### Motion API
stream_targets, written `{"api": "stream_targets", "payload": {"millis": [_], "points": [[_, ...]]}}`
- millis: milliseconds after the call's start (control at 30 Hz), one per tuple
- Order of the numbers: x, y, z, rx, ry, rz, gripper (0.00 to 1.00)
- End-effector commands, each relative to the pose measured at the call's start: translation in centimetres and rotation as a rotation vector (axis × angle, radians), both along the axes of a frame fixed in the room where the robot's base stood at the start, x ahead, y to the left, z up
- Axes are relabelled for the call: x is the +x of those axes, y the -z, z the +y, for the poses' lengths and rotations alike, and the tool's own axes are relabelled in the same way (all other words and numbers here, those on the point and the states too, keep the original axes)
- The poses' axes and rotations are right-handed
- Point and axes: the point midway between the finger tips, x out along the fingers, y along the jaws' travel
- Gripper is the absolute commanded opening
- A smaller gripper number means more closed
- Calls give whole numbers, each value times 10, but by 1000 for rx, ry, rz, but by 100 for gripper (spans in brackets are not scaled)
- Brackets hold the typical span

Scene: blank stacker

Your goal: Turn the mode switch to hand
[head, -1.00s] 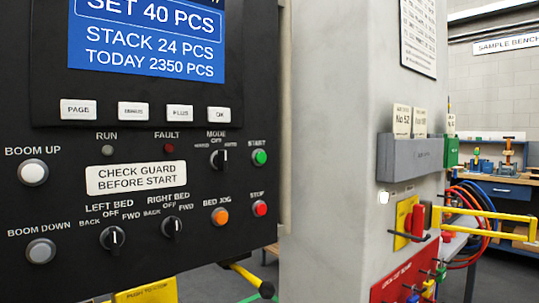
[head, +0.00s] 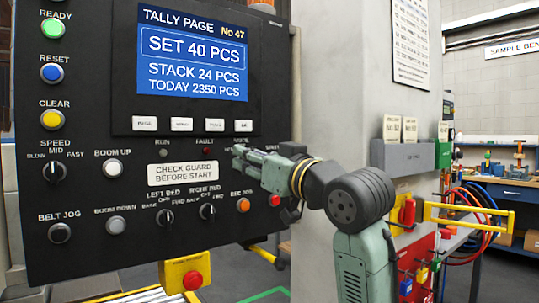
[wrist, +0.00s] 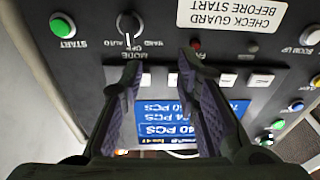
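The mode switch (wrist: 128,22) is a black round knob with a white pointer mark. In the wrist view, which shows the panel upside down, it is at the top, left of centre. Its pointer faces the MODE lettering, at about the off mark; hand is marked to its right and auto to its left there. My gripper (wrist: 164,52) is open and empty, its two fingers apart in front of the panel, with the knob beyond the left fingertip. In the head view my gripper (head: 238,154) covers the mode switch. I cannot tell any contact.
The green start button (wrist: 62,25) is beside the switch. The panel (head: 75,250) also carries a display (head: 192,55), several push buttons and other selector switches, including the right bed switch (head: 207,211). A grey column (head: 345,60) stands to the right of the panel.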

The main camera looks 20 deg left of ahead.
Motion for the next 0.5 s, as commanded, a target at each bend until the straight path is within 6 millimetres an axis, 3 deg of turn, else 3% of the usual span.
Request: {"api": "stream_targets", "payload": {"millis": [33, 100, 200, 333, 500], "points": [[4, -3, -22, -36, 20, 37, 29], [5, -3, -41, -72, 30, 79, 29], [6, -2, -52, -100, 35, 110, 29], [13, -2, -44, -104, 33, 117, 29], [32, -3, -20, -104, 32, 117, 29]]}}
